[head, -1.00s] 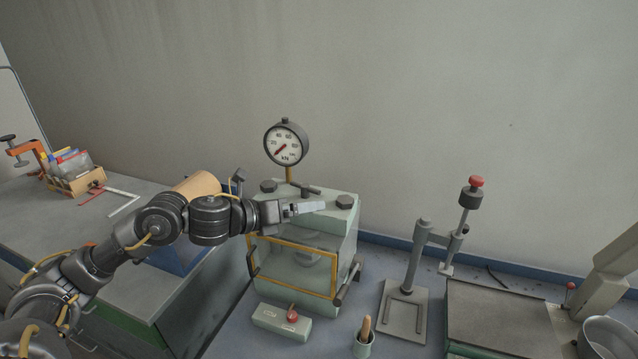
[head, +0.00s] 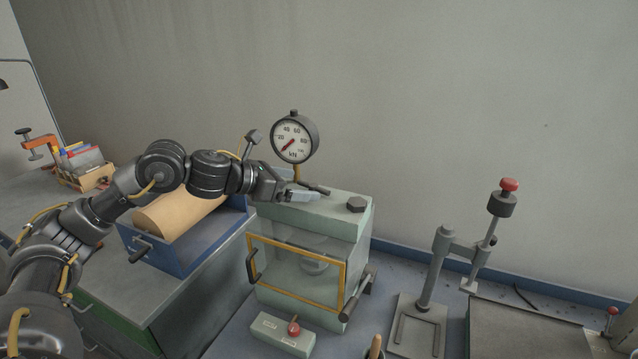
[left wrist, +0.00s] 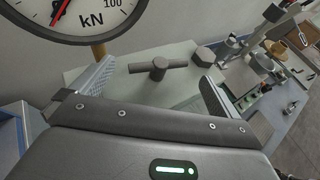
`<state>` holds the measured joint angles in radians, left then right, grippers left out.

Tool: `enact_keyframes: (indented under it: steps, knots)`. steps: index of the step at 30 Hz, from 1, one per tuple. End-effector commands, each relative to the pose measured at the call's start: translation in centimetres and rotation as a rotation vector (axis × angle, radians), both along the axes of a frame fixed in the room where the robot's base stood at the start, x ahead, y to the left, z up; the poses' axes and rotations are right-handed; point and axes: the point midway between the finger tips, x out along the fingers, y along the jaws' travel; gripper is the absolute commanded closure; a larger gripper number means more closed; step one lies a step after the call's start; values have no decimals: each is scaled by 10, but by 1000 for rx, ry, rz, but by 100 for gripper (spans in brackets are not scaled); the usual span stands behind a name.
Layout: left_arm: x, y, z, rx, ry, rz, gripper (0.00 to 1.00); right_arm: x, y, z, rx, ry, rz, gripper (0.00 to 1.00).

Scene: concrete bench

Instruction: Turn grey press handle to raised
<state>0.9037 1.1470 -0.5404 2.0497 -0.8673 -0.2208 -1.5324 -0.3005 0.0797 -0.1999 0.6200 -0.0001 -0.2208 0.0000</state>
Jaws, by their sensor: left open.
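The pale green press (head: 335,225) stands on the bench with a round kN gauge (head: 294,137) above it. A dark grey lever (head: 357,294) on its right side slopes down towards the front; it looks like the press handle. A grey T-shaped bar (head: 313,188) sits on the press top. My left gripper (head: 298,196) is over the rear left of the press top, open and empty. In the left wrist view its fingers are spread wide, and the T-shaped bar (left wrist: 158,66) shows beyond and between them, apparently untouched. The side lever is not seen there. My right gripper is out of view.
A yellow-framed clear guard (head: 300,296) covers the press front. A control box (head: 283,334) with a red knob lies before it. A grey stand with a red-topped post (head: 503,198) is to the right. A blue tray (head: 190,258) holding a tan cylinder is left, below my arm.

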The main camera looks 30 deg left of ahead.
Motion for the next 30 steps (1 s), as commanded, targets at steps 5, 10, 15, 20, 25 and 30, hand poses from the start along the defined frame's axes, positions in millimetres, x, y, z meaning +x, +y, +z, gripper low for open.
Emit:
enact_keyframes:
  steps: [5,10,15,20,25,30]
  knots:
    - [27,-18,-10,-4,3,-1,0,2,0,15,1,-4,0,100]
    - [45,-29,-20,-1,2,0,0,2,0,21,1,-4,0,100]
    - [53,-34,-25,-1,0,0,0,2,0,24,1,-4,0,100]
    - [55,-35,-27,0,0,0,0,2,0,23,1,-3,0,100]
    - [54,-34,-27,0,0,0,5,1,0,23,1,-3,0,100]
    - [54,-34,-27,0,0,1,28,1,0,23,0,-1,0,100]
